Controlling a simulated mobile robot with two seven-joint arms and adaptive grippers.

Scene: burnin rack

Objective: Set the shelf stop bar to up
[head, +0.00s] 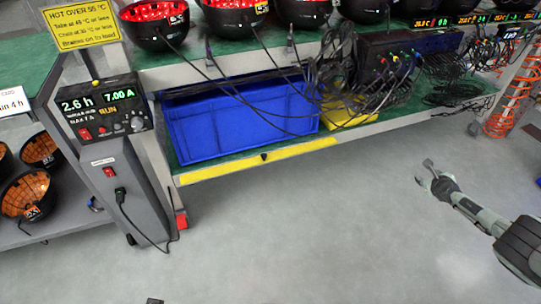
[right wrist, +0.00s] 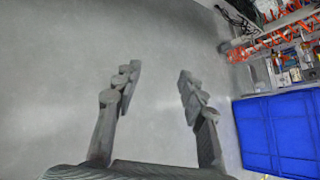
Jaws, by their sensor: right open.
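My right gripper (head: 425,172) is over the floor at the right, well apart from the bar. Its two fingers are spread and empty in the right wrist view (right wrist: 158,95), where I cannot make out the bar. A small dark piece at the head view's bottom edge may be my left gripper's tip (head: 154,300).
A blue bin (head: 240,128) and a yellow tray (head: 350,113) stand on the lower shelf. Black cables hang from the upper shelf. A grey control post (head: 140,195) with a loose cord stands left of the bar. The floor (head: 300,230) before the rack is clear.

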